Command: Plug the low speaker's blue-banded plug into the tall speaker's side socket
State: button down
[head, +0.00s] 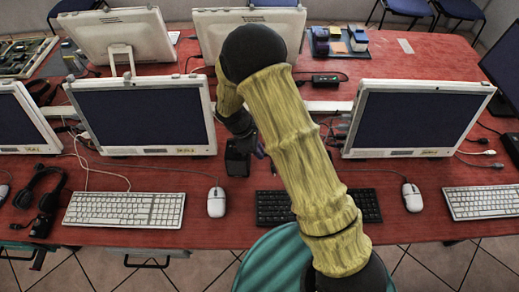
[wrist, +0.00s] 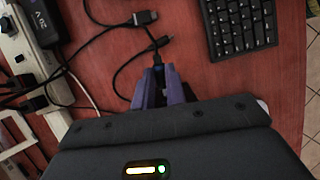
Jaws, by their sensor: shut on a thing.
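My gripper (wrist: 164,86) has its two purple fingers shut on a dark plug (wrist: 157,65) with a hint of blue on it. A black cable runs up from this plug over the red table. Two other black cable ends, one a plug (wrist: 146,17), lie loose just above. In the head view my gripper (head: 260,151) is low over the table between the two front monitors, mostly hidden by my arm, and the held plug cannot be made out. I cannot make out the low speaker, the tall speaker or its side socket with certainty in either view.
A black keyboard (wrist: 238,24) lies right of my gripper. A white power strip (wrist: 12,42) and a black adapter (wrist: 45,22) lie left, among tangled cables. Front monitors (head: 145,115) and (head: 415,118) stand either side of my arm. A white mouse (head: 216,202) lies in front.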

jog(key=shift+w+a, duration=0.1)
jog(key=shift+a, duration=1.1)
jog(key=shift+a+f, duration=0.1)
jog(key=shift+a, duration=0.2)
dwell(0.6)
jog(key=c, duration=1.4)
grip_release()
jog(key=shift+o, duration=0.2)
jog(key=shift+w+a+r, duration=0.1)
jog(key=shift+a+r, duration=0.15)
jog(key=shift+r, duration=0.25)
jog(key=b+v, duration=0.1)
jog(key=v, duration=1.5)
jog(key=shift+r, duration=0.25)
jog(key=shift+o, duration=0.2)
jog(key=shift+d, duration=0.1)
